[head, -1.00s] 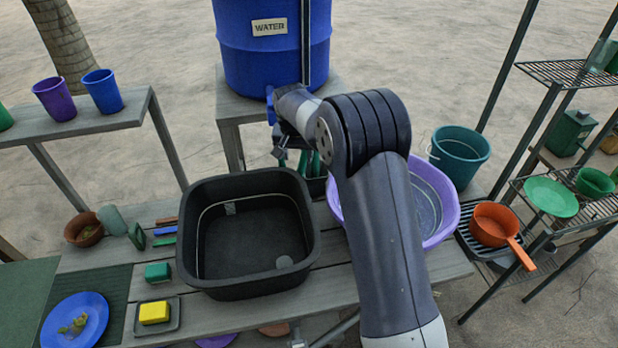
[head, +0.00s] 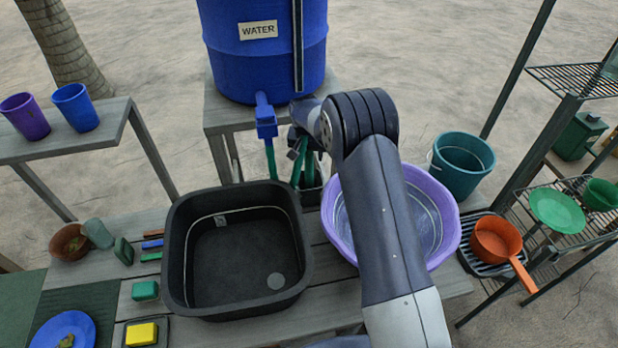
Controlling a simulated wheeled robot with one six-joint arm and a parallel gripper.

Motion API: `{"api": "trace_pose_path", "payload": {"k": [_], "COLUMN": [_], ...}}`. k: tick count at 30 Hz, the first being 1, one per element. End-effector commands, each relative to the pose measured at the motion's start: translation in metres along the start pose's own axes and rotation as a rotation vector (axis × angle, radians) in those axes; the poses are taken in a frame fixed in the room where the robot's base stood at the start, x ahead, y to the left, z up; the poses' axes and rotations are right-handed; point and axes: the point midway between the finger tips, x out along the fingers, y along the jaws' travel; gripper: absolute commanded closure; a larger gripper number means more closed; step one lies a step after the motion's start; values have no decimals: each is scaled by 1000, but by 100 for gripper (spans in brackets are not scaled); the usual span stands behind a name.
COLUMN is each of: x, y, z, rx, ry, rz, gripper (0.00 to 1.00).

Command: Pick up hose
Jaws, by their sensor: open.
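A green hose (head: 270,160) hangs from the blue tap (head: 266,122) at the foot of the blue water barrel (head: 265,60). More green lengths show lower right of the tap, partly behind my gripper, near a dark container behind the basins. My gripper (head: 294,154) is small and partly hidden by my own arm. It is open, just right of the hanging hose and close to the other green lengths. I cannot tell whether it touches them.
A black basin (head: 178,240) and a purple basin (head: 447,215) stand on the bench below my gripper. A teal bucket (head: 462,165) and an orange pan (head: 495,240) are at right. Sponges and a blue plate (head: 62,330) lie at left.

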Motion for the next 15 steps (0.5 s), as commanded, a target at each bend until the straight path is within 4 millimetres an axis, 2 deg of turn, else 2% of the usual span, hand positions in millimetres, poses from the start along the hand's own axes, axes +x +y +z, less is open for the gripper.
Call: {"api": "trace_pose_path", "payload": {"k": [2, 15], "x": [0, 0], "y": [0, 0], "z": [0, 0], "rx": [0, 0], "ry": [0, -1], "rz": [0, 0], "gripper": [54, 90]}}
